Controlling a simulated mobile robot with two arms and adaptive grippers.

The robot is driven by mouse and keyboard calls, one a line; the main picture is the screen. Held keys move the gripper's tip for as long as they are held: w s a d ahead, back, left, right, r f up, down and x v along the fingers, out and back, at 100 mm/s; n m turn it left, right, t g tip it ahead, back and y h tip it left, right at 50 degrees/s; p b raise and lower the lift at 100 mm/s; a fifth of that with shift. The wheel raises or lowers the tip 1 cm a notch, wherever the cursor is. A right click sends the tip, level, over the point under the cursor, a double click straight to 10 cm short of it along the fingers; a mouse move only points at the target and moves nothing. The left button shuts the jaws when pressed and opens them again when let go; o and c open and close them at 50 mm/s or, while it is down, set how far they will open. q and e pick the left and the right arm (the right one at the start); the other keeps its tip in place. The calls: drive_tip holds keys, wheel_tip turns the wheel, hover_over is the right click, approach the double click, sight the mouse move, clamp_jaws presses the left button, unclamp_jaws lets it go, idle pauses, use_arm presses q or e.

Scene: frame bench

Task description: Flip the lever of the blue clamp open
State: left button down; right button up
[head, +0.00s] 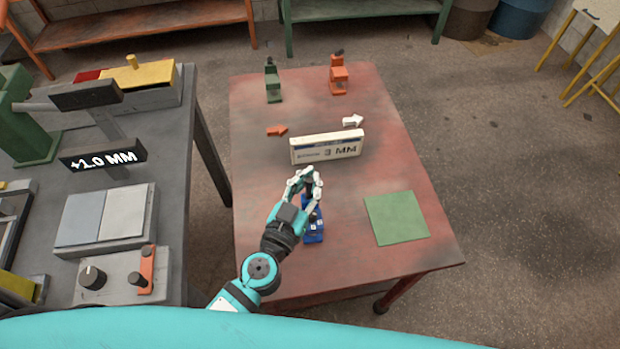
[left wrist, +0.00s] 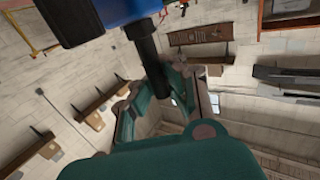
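The blue clamp (head: 314,226) stands on the red table, partly hidden by my left gripper and arm in the head view. In the left wrist view, part of its blue body (left wrist: 122,10) shows at the top edge, with its black lever (left wrist: 148,60) reaching down toward the fingers. My left gripper (head: 306,174) is over the clamp in the head view. In the left wrist view the fingers of the left gripper (left wrist: 160,85) look apart, with the lever crossing the space between them. Whether they touch it is unclear. My right gripper is not in view.
The red table (head: 260,215) also holds a white "3 MM" block (head: 327,147), a green clamp (head: 272,82), an orange clamp (head: 338,76), two arrows and a green square (head: 396,218). A grey bench (head: 160,200) with instruments stands left.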

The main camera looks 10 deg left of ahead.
use_arm(q)
drive_tip(key=shift+f, duration=0.1)
drive_tip(key=shift+b, duration=0.4)
drive_tip(key=m+t+b, duration=0.1)
drive_tip(key=b, duration=0.3)
drive_tip(key=s+m+t+h+b, duration=0.1)
drive_tip(key=b, duration=0.3)
drive_tip(key=s+f+m+t+h+b, duration=0.1)
drive_tip(key=m+t+b, duration=0.1)
drive_tip(key=b, duration=0.1)
drive_tip(key=shift+s+d+f+b, duration=0.1)
drive_tip(key=shift+s+d+b, duration=0.1)
drive_tip(key=shift+d+b, duration=0.2)
drive_tip(key=shift+s+d+m+h+b, duration=0.1)
drive_tip(key=shift+s+m+h+b, duration=0.2)
drive_tip(key=shift+m+h+b, duration=0.55)
drive_tip(key=c, duration=2)
unclamp_jaws()
drive_tip(key=o, duration=0.7)
drive_tip(key=shift+t, duration=0.3)
